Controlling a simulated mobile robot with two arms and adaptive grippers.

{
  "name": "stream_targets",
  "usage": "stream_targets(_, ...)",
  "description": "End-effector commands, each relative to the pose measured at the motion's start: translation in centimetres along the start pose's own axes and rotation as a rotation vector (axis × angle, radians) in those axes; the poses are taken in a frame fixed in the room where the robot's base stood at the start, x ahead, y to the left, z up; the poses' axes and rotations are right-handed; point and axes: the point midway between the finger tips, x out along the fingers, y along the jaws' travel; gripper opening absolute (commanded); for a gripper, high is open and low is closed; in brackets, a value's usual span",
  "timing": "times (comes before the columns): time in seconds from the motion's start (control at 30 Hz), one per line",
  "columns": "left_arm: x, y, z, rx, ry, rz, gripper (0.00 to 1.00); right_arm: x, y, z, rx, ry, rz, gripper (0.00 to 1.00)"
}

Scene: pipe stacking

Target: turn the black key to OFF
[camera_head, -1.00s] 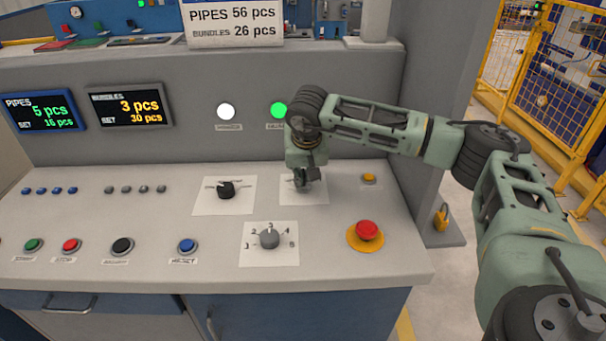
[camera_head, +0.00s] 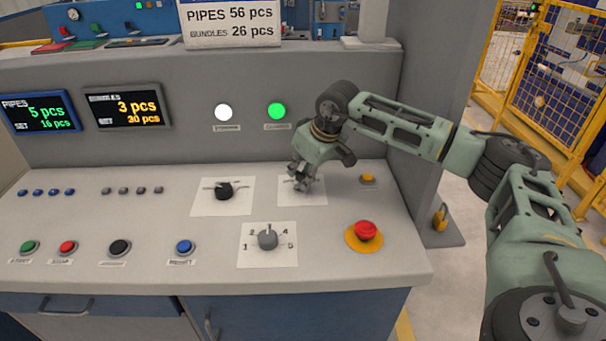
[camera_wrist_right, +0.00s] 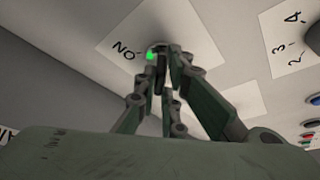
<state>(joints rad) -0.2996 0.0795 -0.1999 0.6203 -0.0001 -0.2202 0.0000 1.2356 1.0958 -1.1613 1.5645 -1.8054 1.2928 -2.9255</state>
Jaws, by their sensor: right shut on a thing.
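The white key plate (camera_head: 316,192) lies on the console's sloped top. In the wrist view the same plate (camera_wrist_right: 200,50) shows the label "ON", seen upside down. My right gripper (camera_head: 298,180) is over this plate, its arm leaning in from the right. In the wrist view its fingertips (camera_wrist_right: 163,62) are shut around a small dark piece at the plate, the black key. The fingers hide most of the key, so its exact pointing cannot be told. A small bright green spot shows beside the fingertips. My left gripper is not in view.
A black knob (camera_head: 225,190) sits left of the key plate, a grey numbered dial (camera_head: 267,239) in front. A red emergency button (camera_head: 365,231) and a small yellow button (camera_head: 367,179) are to the right. A green lamp (camera_head: 277,111) glows on the panel behind.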

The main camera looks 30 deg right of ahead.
Motion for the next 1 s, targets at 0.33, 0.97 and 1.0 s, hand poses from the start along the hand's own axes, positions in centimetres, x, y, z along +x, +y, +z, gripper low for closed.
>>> stream_targets(0.33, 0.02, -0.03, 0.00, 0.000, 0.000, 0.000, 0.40, -0.07, 0.11, -0.04, -0.031, 0.001, -0.010, 0.00)
stream_targets(0.97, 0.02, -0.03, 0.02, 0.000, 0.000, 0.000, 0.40, -0.02, 0.06, 0.00, -0.029, 0.000, -0.010, 0.27)
stream_targets(1.0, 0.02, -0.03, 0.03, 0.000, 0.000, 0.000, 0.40, -0.01, 0.05, 0.00, -0.028, 0.000, -0.010, 0.27)
